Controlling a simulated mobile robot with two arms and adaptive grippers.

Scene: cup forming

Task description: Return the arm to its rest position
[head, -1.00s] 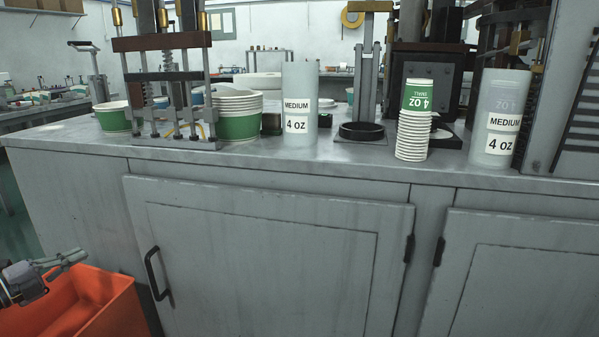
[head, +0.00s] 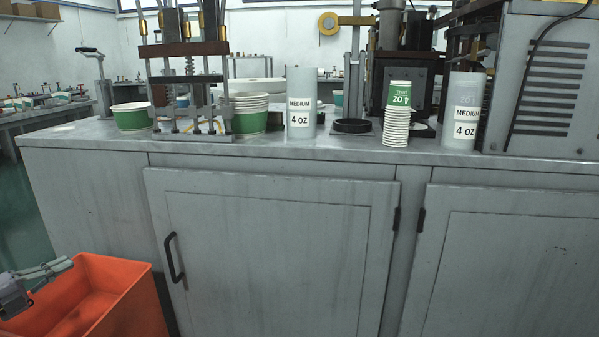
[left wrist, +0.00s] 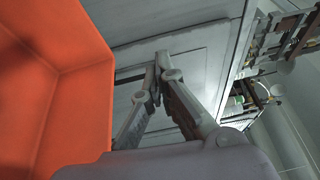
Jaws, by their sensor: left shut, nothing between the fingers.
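My left gripper (head: 66,264) is at the lower left of the head view, above the left part of the orange bin (head: 133,306). Its fingers are shut and hold nothing. In the left wrist view the fingertips (left wrist: 158,68) meet, and the orange bin (left wrist: 85,85) fills the left side. My right gripper is not in view.
The grey cabinet (head: 270,245) stands ahead. Its top carries a cup press (head: 187,90), green-and-white cup stacks (head: 250,122), two tubes labelled MEDIUM 4 OZ (head: 301,85) (head: 463,95) and a stack of small cups (head: 396,125). Open floor (head: 25,225) shows at the left.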

